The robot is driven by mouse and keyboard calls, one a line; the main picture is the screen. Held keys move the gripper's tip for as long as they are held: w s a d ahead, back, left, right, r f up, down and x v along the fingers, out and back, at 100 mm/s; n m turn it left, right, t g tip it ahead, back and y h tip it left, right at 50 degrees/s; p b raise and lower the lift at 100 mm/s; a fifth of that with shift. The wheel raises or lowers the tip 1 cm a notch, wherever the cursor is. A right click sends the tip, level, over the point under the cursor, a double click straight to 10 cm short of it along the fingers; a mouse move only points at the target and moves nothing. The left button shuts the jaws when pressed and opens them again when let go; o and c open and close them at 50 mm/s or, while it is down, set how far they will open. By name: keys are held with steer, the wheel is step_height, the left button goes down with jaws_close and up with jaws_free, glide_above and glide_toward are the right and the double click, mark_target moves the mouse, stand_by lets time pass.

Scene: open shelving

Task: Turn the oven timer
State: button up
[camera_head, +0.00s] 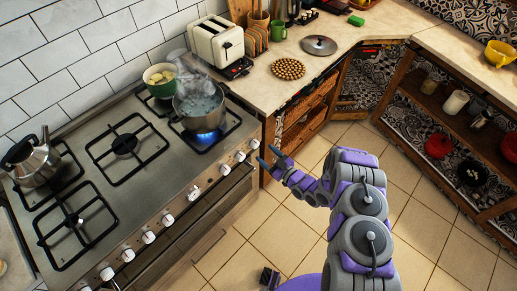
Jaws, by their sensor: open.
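The oven is part of a steel stove (160,185) on the left. Several white knobs run along its front edge. One knob (194,193) near the middle of the row looks somewhat different from its neighbours and may be the timer; its markings are too small to read. Another knob (254,143) sits at the far right end of the row. My gripper (265,154) is open and empty, pointing left, just right of the stove's right front corner. It is close to the right-end knobs, but I cannot tell whether it touches anything.
A steaming pot (199,108) stands over a blue flame at the stove's back right, beside a green pot (160,79). A kettle (33,163) is at the left. A wooden-drawer counter (300,120) adjoins the stove. Tiled floor (265,225) in front is mostly clear.

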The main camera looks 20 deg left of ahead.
mark_target(257, 146)
steer(key=shift+b+x, duration=0.4)
steer(key=shift+x, duration=2.3)
steer(key=c, duration=1.1)
steer(key=shift+o, duration=0.2)
